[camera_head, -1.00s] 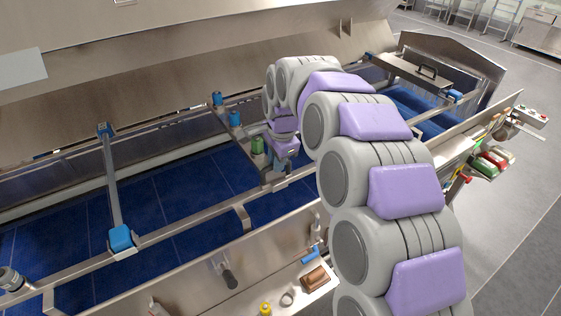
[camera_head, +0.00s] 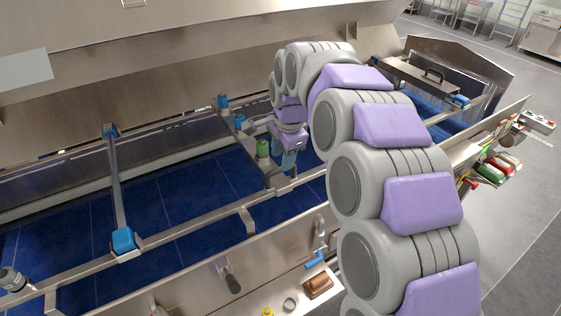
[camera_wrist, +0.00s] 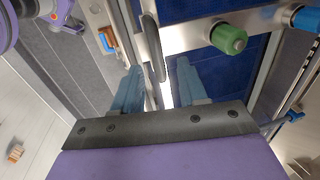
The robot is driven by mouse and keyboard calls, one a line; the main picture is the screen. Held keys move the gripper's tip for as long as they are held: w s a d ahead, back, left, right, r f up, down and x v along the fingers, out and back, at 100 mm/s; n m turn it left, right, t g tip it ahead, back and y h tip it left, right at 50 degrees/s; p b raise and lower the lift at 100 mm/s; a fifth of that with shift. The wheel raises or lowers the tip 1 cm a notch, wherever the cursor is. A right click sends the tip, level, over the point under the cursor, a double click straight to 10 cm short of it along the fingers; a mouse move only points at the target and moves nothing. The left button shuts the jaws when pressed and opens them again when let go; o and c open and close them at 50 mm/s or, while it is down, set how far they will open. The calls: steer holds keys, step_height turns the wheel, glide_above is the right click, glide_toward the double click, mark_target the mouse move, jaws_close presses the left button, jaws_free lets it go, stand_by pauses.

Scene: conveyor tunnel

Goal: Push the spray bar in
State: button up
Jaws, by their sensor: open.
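The steel bar that I take to be the spray bar (camera_head: 243,133) crosses the blue belt, with blue caps and a green cap (camera_head: 263,148) along it. In the wrist view the bar (camera_wrist: 195,35) runs across the top, with the green cap (camera_wrist: 228,38) and a blue cap (camera_wrist: 306,18). My gripper (camera_head: 287,158) is over the bar's near end, beside the green cap. In the wrist view my gripper (camera_wrist: 158,85) is open, its bluish fingers apart. A rounded metal loop (camera_wrist: 152,48) shows between and beyond them. Contact cannot be told.
Another crossbar (camera_head: 117,195) with a blue clamp (camera_head: 123,240) spans the belt at left. A steel side wall (camera_head: 190,280) runs along the front, with a shelf of small items (camera_head: 317,286). A steel hood overhangs the back. A control box (camera_head: 537,121) stands at far right.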

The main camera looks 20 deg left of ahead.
step_height(320, 180, up, 13)
steer(key=s, duration=0.1)
steer(key=shift+s+d, duration=0.25)
steer(key=shift+d, duration=0.2)
steer(key=shift+r, duration=0.1)
steer(key=shift+d, duration=0.1)
